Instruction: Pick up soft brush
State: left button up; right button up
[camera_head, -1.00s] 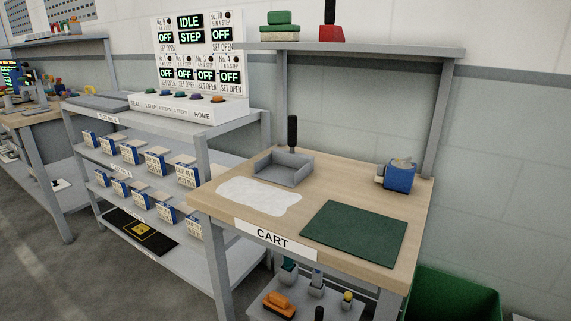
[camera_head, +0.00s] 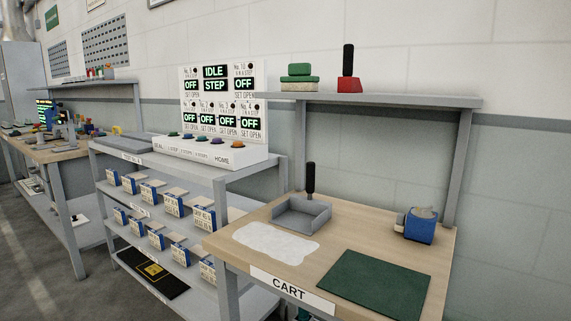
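No object is labelled as the soft brush. A red block with an upright black handle (camera_head: 349,84) stands on the grey shelf (camera_head: 400,99) above the cart and looks like a brush; its bristles cannot be made out. A grey dustpan-like tray (camera_head: 301,214) with an upright black handle (camera_head: 310,179) sits at the back left of the wooden cart top (camera_head: 345,240). Neither of my grippers is in view.
Green blocks (camera_head: 299,77) are stacked on the shelf. A blue box (camera_head: 420,227), a green mat (camera_head: 375,283) and a white sheet (camera_head: 275,242) lie on the cart top. A rack (camera_head: 205,175) with a control panel (camera_head: 222,110) stands left. Shelf posts flank the cart's back.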

aim_at(300, 80)
jog(key=i+j+z, duration=0.15)
jog(key=z, duration=0.7)
jog(key=i+j+z, duration=0.25)
jog(key=j, duration=0.2)
jog(key=j+z, duration=0.3)
jog(key=j, duration=0.15)
jog(key=i+j+z, duration=0.15)
jog(key=j, duration=0.8)
jog(key=k, duration=0.05)
